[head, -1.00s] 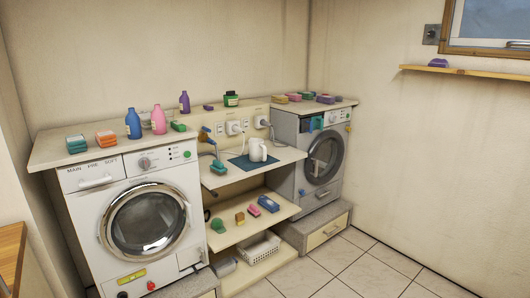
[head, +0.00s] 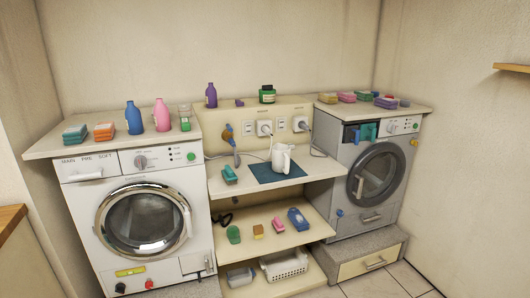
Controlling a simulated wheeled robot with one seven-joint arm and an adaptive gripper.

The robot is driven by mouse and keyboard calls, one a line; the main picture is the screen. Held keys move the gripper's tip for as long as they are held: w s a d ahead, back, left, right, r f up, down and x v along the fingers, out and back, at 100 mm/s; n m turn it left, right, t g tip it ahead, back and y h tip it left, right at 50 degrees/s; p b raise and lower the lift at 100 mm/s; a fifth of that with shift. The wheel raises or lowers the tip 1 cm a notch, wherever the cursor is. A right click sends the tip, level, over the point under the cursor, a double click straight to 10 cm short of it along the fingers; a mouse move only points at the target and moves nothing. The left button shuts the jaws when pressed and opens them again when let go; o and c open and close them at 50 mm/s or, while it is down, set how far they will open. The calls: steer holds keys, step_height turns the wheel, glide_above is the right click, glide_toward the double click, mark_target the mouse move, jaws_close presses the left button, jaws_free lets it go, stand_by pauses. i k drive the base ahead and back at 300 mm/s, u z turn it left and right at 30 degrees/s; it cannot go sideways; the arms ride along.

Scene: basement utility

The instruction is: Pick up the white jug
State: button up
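The white jug (head: 281,158) stands upright on a dark teal mat (head: 262,172) on the upper shelf (head: 240,188) between the two washing machines. It stands in front of the wall sockets, and nothing touches its sides that I can see. My gripper does not show in the head view.
A teal sponge (head: 229,174) lies left of the mat. Cables hang from the sockets (head: 264,128) behind the jug. A white washer (head: 143,217) stands left and a grey washer (head: 374,175) right. Lower shelves hold small items and a white basket (head: 285,266).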

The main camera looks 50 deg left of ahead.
mark_target(280, 153)
steer(key=u, duration=0.65)
steer(key=i, duration=1.15)
steer(key=u, duration=1.7)
steer(key=i, duration=0.5)
steer(key=u, duration=0.45)
